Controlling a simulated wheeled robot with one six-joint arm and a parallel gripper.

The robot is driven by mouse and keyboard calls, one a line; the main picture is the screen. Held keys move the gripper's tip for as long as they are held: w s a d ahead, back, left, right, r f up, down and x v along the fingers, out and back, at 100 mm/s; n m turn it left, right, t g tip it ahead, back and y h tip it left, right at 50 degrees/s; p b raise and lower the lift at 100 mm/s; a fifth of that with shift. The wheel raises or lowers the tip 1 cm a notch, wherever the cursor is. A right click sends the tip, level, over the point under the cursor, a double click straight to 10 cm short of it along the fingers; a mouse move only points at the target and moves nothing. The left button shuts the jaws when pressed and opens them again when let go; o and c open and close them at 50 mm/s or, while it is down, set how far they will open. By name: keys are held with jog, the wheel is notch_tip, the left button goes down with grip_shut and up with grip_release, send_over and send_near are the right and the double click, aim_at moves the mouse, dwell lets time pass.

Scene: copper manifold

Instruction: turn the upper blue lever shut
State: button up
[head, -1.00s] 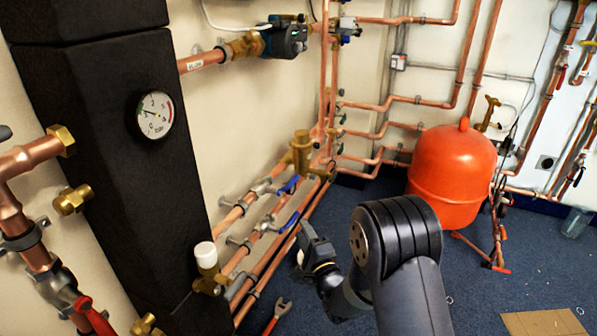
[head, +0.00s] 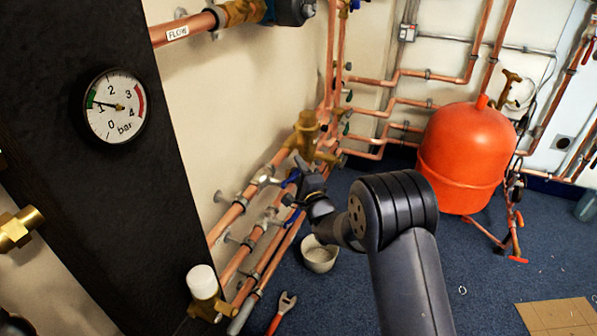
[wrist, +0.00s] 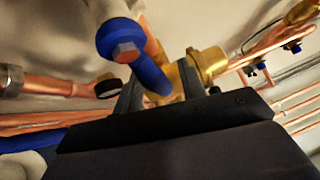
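The upper blue lever (head: 291,177) sits on a valve of the upper pipe, partly hidden behind my gripper in the head view. In the wrist view the blue lever (wrist: 122,38) is close, with its bolt head toward the camera and its handle running down between my fingers. My gripper (head: 303,172) is at this lever; its two fingers (wrist: 161,80) stand apart on either side of the handle. I cannot tell whether either finger touches it. The lower blue lever (head: 292,219) lies just below my gripper in the head view.
A brass fitting (head: 305,135) stands close above my gripper. A white bowl (head: 319,257) and a red-handled wrench (head: 281,312) are on the blue floor below. A red tank (head: 462,158) stands at the right. A black column with a gauge (head: 115,106) is at the left.

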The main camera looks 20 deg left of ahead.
jog(key=shift+c, duration=0.6)
grip_shut()
